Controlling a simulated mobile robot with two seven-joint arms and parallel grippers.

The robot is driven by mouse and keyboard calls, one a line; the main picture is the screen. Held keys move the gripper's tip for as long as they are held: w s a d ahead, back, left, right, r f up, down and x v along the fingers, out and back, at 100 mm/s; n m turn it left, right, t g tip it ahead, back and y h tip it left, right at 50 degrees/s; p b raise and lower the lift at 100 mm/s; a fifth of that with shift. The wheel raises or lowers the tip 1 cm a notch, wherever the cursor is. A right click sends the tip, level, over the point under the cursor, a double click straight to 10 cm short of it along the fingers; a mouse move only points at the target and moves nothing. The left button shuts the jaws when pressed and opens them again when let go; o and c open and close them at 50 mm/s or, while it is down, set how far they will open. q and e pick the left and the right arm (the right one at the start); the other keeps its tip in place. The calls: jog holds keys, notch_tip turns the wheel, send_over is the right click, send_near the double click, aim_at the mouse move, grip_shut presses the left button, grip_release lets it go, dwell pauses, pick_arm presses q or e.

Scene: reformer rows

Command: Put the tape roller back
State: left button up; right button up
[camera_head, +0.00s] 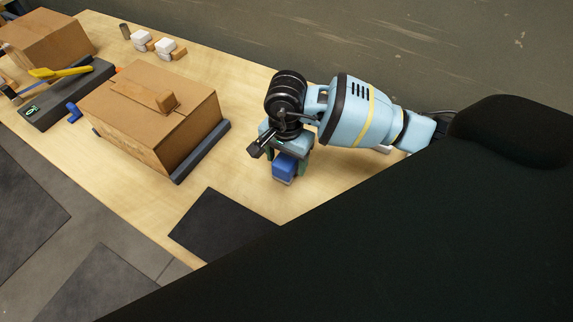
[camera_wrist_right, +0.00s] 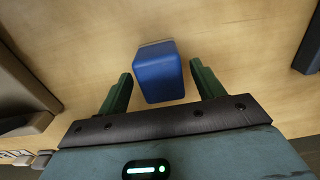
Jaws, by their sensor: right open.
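A blue block-shaped thing (camera_head: 284,169) with a pale edge is on the wooden bench under my right gripper (camera_head: 287,160). I cannot tell for sure whether it is the tape roller. In the right wrist view the blue thing (camera_wrist_right: 160,74) lies between the two green fingers of my right gripper (camera_wrist_right: 162,84). The fingers are open, with a gap on both sides of it. My gripper hides its top in the head view. My left gripper is not in view.
A cardboard box (camera_head: 130,110) with a tan piece (camera_head: 158,99) on top rests on a dark base left of my gripper. Farther left are a dark scale-like device (camera_head: 65,98), a yellow tool (camera_head: 60,71) and another box (camera_head: 45,40). A dark mat (camera_head: 222,225) lies in front.

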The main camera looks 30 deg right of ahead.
aim_at(286, 160)
notch_tip(286, 160, up, 9)
jog(key=shift+f, duration=0.15)
jog(key=shift+s+f, duration=0.1)
dwell(0.6)
